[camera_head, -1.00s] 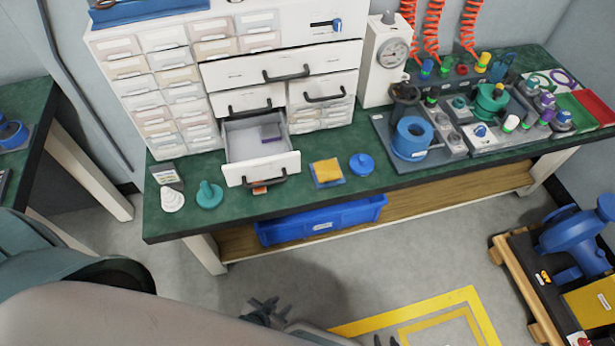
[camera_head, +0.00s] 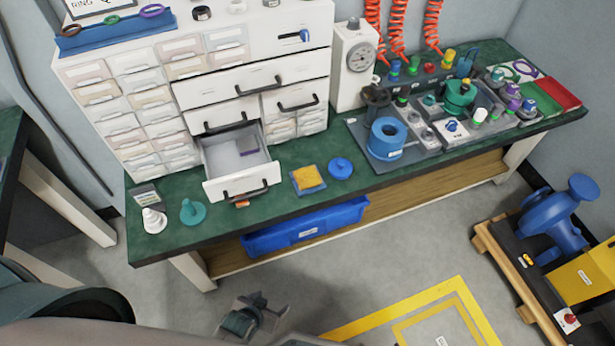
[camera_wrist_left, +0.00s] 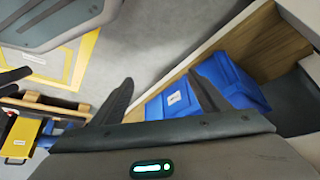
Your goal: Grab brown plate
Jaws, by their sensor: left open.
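No plate that is plainly brown shows. The closest match is a flat orange-yellow square (camera_head: 307,177) on a blue base, on the green bench top right of the open drawer. A small orange-brown piece (camera_head: 242,204) shows partly below the drawer front. My left gripper (camera_head: 252,313) is low in front of the bench, well apart from both. In the left wrist view, its dark fingers (camera_wrist_left: 160,88) are spread with nothing between them. My right gripper cannot be made out.
The open drawer (camera_head: 240,183) juts over the green bench (camera_head: 262,215). A blue round part (camera_head: 340,168), a teal cone (camera_head: 192,211) and a white stepped piece (camera_head: 154,220) stand nearby. A blue bin (camera_head: 305,229) is below. The floor in front is mostly clear.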

